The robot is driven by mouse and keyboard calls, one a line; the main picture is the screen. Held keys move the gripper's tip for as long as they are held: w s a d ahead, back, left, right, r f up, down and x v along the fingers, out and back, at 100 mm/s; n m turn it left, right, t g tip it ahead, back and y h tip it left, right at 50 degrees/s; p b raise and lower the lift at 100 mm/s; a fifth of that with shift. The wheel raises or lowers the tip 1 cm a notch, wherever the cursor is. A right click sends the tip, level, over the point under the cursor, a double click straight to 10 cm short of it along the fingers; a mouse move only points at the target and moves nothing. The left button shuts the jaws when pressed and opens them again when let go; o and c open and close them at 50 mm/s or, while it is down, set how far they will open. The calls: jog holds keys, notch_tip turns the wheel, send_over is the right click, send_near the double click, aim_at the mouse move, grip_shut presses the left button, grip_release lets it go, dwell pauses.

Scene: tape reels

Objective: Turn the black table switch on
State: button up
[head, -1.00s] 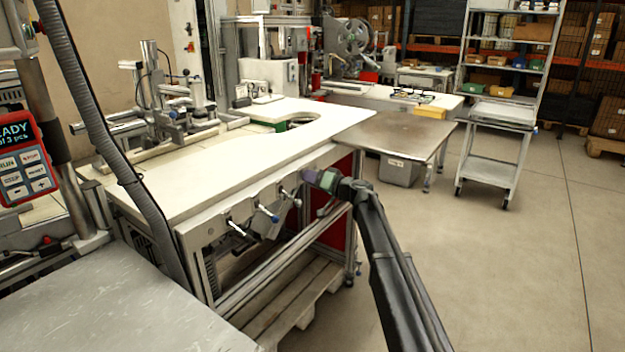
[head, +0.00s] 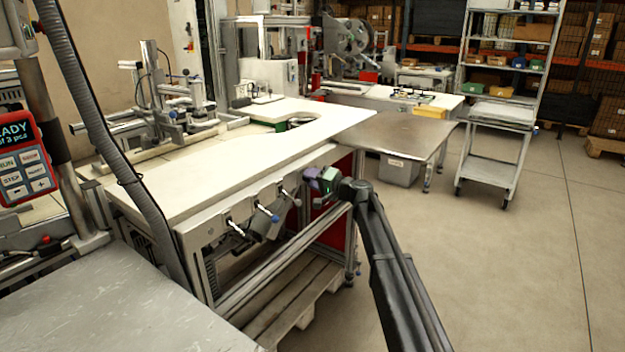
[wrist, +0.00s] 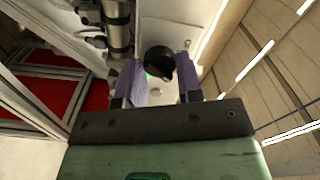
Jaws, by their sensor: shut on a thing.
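The black table switch (wrist: 158,60) is a round black knob on a pale plate under the table edge, seen in the wrist view. My gripper (wrist: 161,72) has its two purple fingers on either side of the knob and is shut on it. A small green glow shows beside the knob, near the left finger. In the head view my gripper (head: 314,177) is at the front edge of the white table (head: 215,165), near its right corner. There the switch is hidden behind the fingers.
The floor to the right is clear up to a trolley (head: 490,165).

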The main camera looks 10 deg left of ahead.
jog(key=o, duration=0.9)
jog(key=shift+d, duration=0.1)
jog(key=v, duration=1)
jog(key=shift+s+d, duration=0.2)
jog(key=shift+d, duration=0.1)
